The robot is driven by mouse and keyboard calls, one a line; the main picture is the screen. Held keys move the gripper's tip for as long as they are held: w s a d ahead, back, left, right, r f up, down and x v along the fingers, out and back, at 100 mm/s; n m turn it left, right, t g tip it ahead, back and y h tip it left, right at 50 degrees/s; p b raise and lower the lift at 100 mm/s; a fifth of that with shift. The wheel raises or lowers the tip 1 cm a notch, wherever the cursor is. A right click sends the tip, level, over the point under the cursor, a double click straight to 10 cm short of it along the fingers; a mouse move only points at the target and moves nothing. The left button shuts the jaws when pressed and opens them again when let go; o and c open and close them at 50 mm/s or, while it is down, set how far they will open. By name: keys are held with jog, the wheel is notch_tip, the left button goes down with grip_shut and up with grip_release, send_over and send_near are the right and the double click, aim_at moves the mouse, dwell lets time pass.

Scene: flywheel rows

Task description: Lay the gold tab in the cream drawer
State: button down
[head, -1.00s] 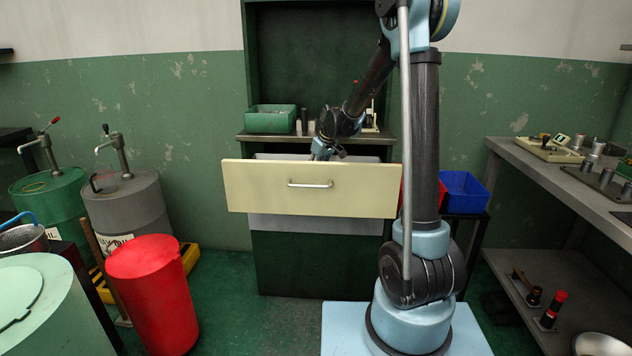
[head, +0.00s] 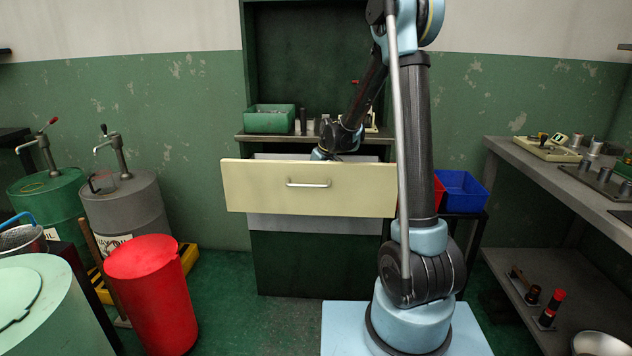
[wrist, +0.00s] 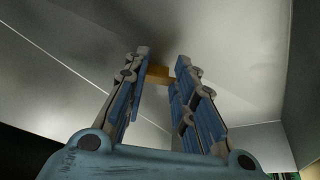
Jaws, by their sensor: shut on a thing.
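The cream drawer (head: 310,199) is pulled out of the dark green cabinet, with its silver handle on the front. My gripper (wrist: 160,77) is inside the drawer, and its fingers are hidden behind the drawer front in the head view. In the wrist view the gold tab (wrist: 159,73) shows between the fingertips, and my gripper is shut on it. The drawer's pale grey floor (wrist: 235,60) lies close beyond the tab, with a dark shadow by the fingertips. I cannot tell whether the tab touches the floor.
A green bin (head: 269,119) and small dark cylinders (head: 303,121) stand on the cabinet top behind the drawer. Blue (head: 462,191) and red bins are to the right. A red drum (head: 151,294) stands at the front left. The drawer floor around the fingers looks clear.

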jog(key=shift+s+f, duration=0.1)
jog(key=shift+f, duration=0.2)
jog(key=c, duration=1.3)
grip_release()
jog(key=shift+c, duration=0.2)
jog(key=shift+r, duration=0.45)
jog(key=v, duration=1.2)
jog(key=shift+r, duration=0.2)
jog(key=shift+a, duration=0.1)
